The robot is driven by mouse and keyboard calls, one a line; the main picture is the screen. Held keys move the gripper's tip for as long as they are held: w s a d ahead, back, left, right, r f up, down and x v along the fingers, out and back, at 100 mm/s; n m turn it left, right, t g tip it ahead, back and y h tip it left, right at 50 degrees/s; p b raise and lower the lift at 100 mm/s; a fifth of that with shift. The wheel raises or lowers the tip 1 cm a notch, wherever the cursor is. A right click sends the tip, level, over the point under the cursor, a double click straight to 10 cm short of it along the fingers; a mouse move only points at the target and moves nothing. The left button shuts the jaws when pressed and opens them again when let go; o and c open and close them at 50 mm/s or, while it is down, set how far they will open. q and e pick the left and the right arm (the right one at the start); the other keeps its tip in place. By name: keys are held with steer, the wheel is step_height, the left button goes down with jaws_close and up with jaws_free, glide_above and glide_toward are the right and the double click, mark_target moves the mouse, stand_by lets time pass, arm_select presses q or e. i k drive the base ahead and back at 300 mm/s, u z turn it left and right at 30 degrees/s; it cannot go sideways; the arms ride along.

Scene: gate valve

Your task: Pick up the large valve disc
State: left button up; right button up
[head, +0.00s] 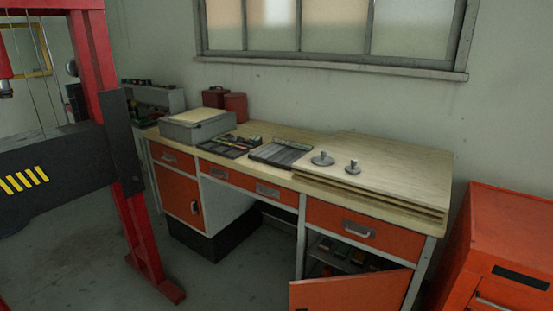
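A large grey valve disc (322,159) with a short upright stem lies on the wooden top of the workbench (400,172). A smaller grey disc (352,167) with a similar stem sits just to its right, a small gap apart. Both rest on the right half of the bench, in the open. Neither of my grippers is in the head view.
A dark tool tray (230,147), a grey ridged tray (280,153) and a grey box (197,125) stand left of the discs. A lower cabinet door (350,293) hangs open. A red press frame (115,130) stands left, a red cabinet (510,240) right.

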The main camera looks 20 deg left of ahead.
mark_target(321, 160)
steer(key=u, duration=1.55)
steer(key=i, duration=2.95)
steer(key=z, duration=2.1)
steer(key=i, duration=0.75)
steer(key=z, duration=2.15)
